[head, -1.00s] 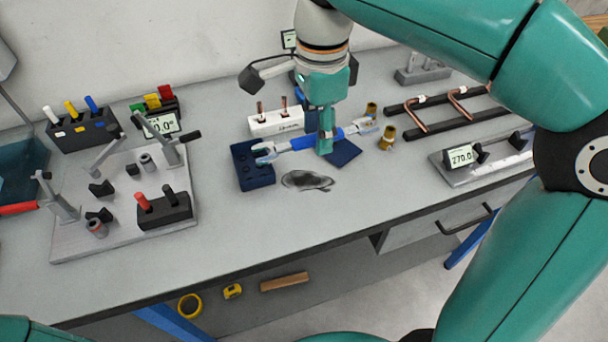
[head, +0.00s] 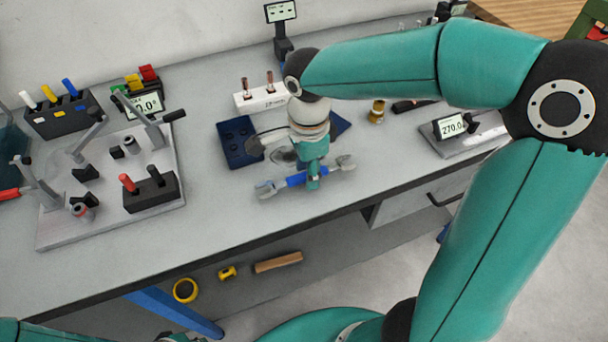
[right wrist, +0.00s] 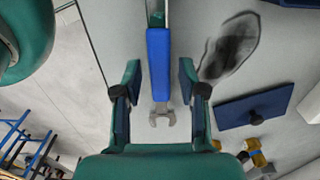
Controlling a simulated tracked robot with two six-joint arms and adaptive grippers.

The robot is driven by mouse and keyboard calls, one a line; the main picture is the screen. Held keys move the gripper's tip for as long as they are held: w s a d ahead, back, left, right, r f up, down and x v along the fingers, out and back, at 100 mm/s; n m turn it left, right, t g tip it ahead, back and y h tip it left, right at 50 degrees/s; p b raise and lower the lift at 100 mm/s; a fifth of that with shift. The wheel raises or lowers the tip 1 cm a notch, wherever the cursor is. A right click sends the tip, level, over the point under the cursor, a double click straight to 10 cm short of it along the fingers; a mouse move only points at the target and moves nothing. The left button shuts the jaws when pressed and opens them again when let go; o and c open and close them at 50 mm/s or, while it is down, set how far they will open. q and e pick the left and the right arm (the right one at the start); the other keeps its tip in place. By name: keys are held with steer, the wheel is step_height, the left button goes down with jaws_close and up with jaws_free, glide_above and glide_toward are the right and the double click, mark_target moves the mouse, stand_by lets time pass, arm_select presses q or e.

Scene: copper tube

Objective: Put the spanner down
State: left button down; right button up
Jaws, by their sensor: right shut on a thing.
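The spanner (head: 295,181) has a blue handle and grey open jaws at both ends. It lies level across the front part of the bench, near the front edge. My right gripper (head: 313,182) is shut on its handle from above. In the right wrist view the blue handle (right wrist: 158,60) runs between the two fingers (right wrist: 158,80), with a grey jaw toward the palm. I cannot tell whether the spanner touches the bench top. My left gripper is not in view.
A white block with copper pins (head: 262,98) stands further back. A clamp fixture (head: 110,185) is at left, an angle display (head: 450,126) at right.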

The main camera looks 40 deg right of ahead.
steer(key=shift+f, duration=0.9)
steer(key=shift+f, duration=0.15)
steer(key=o, duration=1.2)
steer(key=shift+o, duration=0.2)
steer(key=shift+r, duration=0.3)
step_height(320, 180, up, 12)
steer(key=shift+p, duration=0.45)
